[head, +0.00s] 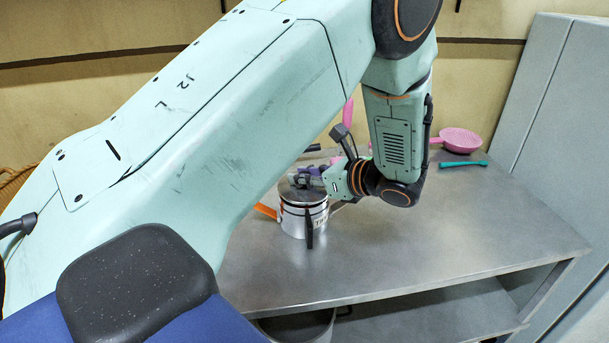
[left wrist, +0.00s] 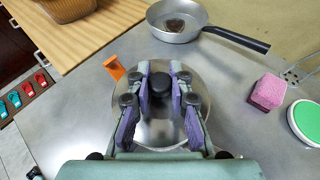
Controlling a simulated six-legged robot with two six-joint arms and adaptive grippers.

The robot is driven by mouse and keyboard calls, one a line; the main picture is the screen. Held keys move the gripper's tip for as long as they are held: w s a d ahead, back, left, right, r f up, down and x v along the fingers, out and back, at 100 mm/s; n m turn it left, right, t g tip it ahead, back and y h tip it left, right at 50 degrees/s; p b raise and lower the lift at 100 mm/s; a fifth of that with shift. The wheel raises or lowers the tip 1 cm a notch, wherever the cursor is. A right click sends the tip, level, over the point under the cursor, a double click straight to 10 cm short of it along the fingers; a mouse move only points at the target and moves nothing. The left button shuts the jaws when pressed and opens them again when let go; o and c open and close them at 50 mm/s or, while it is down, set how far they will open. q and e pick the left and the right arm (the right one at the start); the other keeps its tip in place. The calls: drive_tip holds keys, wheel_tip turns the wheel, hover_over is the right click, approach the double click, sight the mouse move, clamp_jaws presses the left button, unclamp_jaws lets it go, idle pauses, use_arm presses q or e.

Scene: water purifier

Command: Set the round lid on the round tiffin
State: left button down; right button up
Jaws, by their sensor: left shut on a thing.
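The round tiffin (head: 303,219) is a silver metal can standing upright on the grey table, with a dark upright clasp on its side. The round lid (left wrist: 160,132) is a shiny metal disc with a black knob (left wrist: 160,82). My left gripper (head: 308,178) is right over the tiffin's top; in the left wrist view its purple-padded fingers (left wrist: 160,90) are on both sides of the knob, shut on it. The lid appears on or just above the tiffin's rim; I cannot tell whether it is seated. The tiffin is hidden below the lid in the wrist view. My right gripper is not in view.
An orange object (left wrist: 115,68) lies beside the lid. A frying pan (left wrist: 178,22), pink sponge (left wrist: 267,92) and green-topped round item (left wrist: 306,120) are near. A pink colander (head: 461,140) and teal utensil (head: 463,164) lie farther back. The table's right half is clear.

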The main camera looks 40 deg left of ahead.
use_arm(q)
drive_tip(key=shift+s+r, duration=0.1)
drive_tip(key=shift+s, duration=0.05)
idle(0.3)
drive_tip(key=shift+p, duration=0.4)
drive_tip(key=shift+f+b, duration=0.45)
drive_tip(key=shift+f, duration=0.25)
idle(0.4)
drive_tip(key=c, duration=1.5)
unclamp_jaws()
